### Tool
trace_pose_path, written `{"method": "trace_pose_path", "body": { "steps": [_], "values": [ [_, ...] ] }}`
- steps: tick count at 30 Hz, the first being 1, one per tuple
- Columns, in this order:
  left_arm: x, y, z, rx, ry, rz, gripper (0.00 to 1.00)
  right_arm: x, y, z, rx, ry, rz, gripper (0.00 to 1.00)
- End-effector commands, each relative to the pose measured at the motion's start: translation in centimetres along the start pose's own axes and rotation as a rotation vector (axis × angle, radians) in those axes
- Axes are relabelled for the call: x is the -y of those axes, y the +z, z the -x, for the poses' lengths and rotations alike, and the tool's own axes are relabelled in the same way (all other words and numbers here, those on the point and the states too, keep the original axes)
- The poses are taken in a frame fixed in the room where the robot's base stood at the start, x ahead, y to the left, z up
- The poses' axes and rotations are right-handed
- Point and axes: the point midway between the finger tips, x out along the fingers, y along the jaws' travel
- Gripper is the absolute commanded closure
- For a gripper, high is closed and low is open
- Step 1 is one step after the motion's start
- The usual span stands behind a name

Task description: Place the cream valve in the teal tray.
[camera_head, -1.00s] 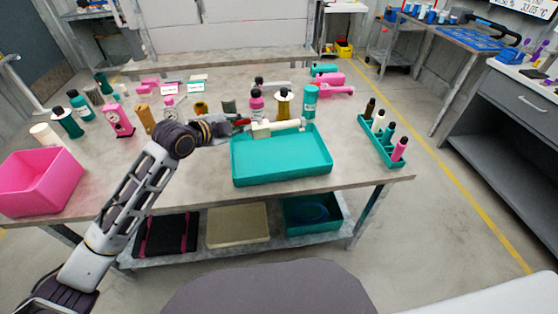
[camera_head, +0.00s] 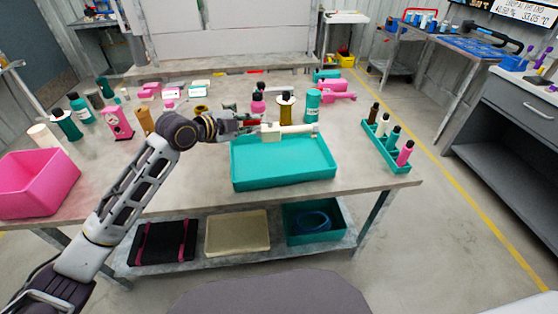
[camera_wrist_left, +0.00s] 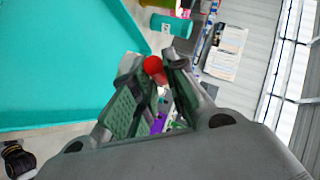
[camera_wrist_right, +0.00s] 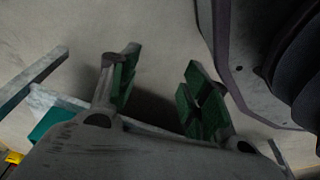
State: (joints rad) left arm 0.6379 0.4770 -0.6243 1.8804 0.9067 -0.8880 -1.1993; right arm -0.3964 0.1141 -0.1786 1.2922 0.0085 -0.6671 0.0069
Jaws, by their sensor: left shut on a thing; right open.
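The cream valve (camera_head: 271,132), a blocky body with a long pale stem, is held over the back edge of the teal tray (camera_head: 284,179). My left gripper (camera_head: 257,129) reaches in from the left and is shut on it. In the left wrist view, a red part (camera_wrist_left: 155,68) shows between the fingers and a bit of cream (camera_wrist_left: 127,64) beside them; the rest is hidden. The tray looks empty. My right gripper (camera_wrist_right: 155,95) is open and empty in the right wrist view, outside the head view.
A teal bottle (camera_head: 312,106) and a yellow-brown bottle (camera_head: 285,110) stand just behind the tray. A teal rack (camera_head: 388,150) with several small bottles is at the right. A pink bin (camera_head: 38,185) sits at the left. More parts and bottles fill the table's back left.

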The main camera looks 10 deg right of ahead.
Motion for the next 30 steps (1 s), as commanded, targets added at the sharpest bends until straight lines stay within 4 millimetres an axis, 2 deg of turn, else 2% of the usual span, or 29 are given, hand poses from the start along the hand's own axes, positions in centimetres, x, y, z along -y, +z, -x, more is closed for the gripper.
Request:
{"method": "trace_pose_path", "body": {
  "steps": [5,18,23,30],
  "values": [
    [-0.5,0.2,-0.2,-0.001,-0.002,0.002,1.0,0.1,-0.2,0.1,0.0,-0.001,0.0,0.53],
    [-4.7,2.2,-2.2,-0.002,-0.003,0.002,1.0,0.7,-1.7,1.2,0.005,-0.01,0.0,0.53],
    [-5.0,2.5,-2.4,-0.001,-0.004,0.0,1.0,0.9,-2.0,1.6,0.007,-0.012,0.0,0.53],
    [-5.0,2.4,-2.4,-0.001,-0.004,0.0,1.0,1.0,-1.3,1.6,0.014,-0.014,0.0,0.53]
  ]
}}
